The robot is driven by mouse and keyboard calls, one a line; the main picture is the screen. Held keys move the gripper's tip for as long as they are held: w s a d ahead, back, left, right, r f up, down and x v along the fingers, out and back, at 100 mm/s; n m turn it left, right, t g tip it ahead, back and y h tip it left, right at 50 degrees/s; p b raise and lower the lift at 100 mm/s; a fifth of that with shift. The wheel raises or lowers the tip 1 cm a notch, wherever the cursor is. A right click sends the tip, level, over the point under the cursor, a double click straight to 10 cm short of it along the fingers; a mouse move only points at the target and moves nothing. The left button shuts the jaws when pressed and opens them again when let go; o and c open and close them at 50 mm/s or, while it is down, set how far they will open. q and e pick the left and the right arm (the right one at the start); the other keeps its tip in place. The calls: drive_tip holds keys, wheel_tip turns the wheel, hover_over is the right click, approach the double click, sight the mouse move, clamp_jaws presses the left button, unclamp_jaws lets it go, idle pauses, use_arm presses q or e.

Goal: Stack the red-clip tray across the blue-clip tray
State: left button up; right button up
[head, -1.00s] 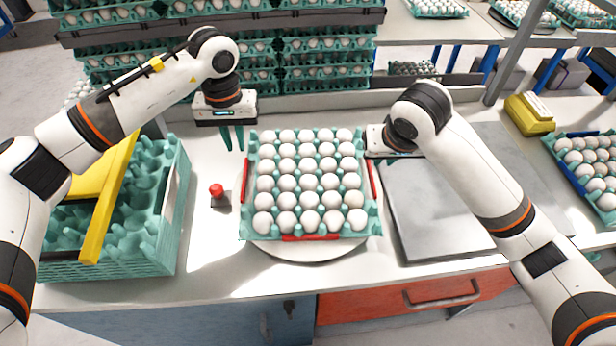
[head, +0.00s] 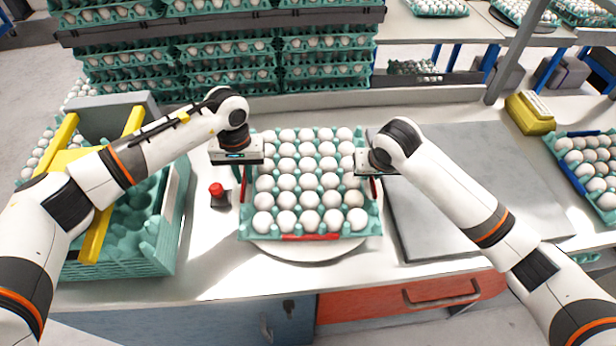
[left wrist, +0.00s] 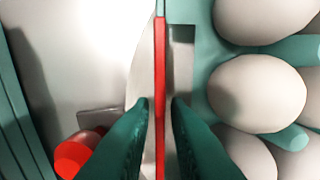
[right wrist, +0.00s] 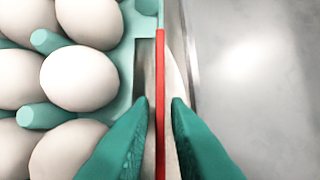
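The red-clip tray (head: 372,222), teal and full of white eggs, sits on a round white plate (head: 300,251) in the middle of the bench. It has red clips on its left, right and front (head: 310,237) edges. My left gripper (head: 241,178) is at its left edge; in the left wrist view its fingers stand on both sides of the red clip (left wrist: 160,70), with narrow gaps. My right gripper (head: 375,184) is at the right edge, its fingers likewise astride that clip (right wrist: 160,90) with gaps. The blue-clip tray (head: 572,169), also full of eggs, lies at far right.
A teal crate (head: 165,235) with a yellow bar (head: 97,235) stands at left. A red button (head: 217,189) is between crate and tray. A grey plate (head: 460,225) lies right of the tray, and a yellow box (head: 530,113) behind it. Stacked egg trays fill the back.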

use_arm(q)
clamp_jaws()
use_arm(e)
clamp_jaws()
use_arm(q)
drive_tip(key=shift+r, duration=0.1)
idle(0.8)
drive_tip(key=shift+w+r, duration=0.1)
drive_tip(key=shift+r, duration=0.05)
use_arm(e)
drive_tip(key=shift+r, duration=0.2)
use_arm(q)
drive_tip(key=shift+w, duration=0.15)
use_arm(e)
drive_tip(key=shift+w, duration=0.15)
